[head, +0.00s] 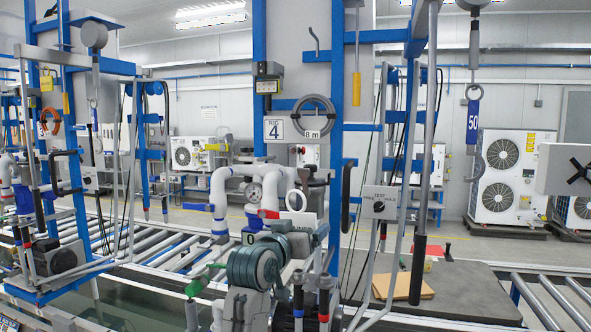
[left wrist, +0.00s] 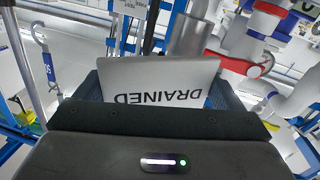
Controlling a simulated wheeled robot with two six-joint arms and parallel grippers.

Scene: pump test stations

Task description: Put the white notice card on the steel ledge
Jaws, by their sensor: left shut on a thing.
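The white notice card (left wrist: 158,82) shows in the left wrist view, with the word DRAINED upside down. My left gripper (left wrist: 155,110) is shut on it; the dark jaws cover its lower edge. In the head view the left gripper (head: 302,232) is a small dark shape in front of the white pipes, and part of the card (head: 306,219) seems to show just above it. The card appears held in the air. I cannot pick out the steel ledge with certainty in either view. My right gripper is not in view.
Upright bars and cables flank the station. A tan board (head: 401,287) lies on the grey bench top (head: 465,290). Red pipe parts (left wrist: 228,62) are right of the card.

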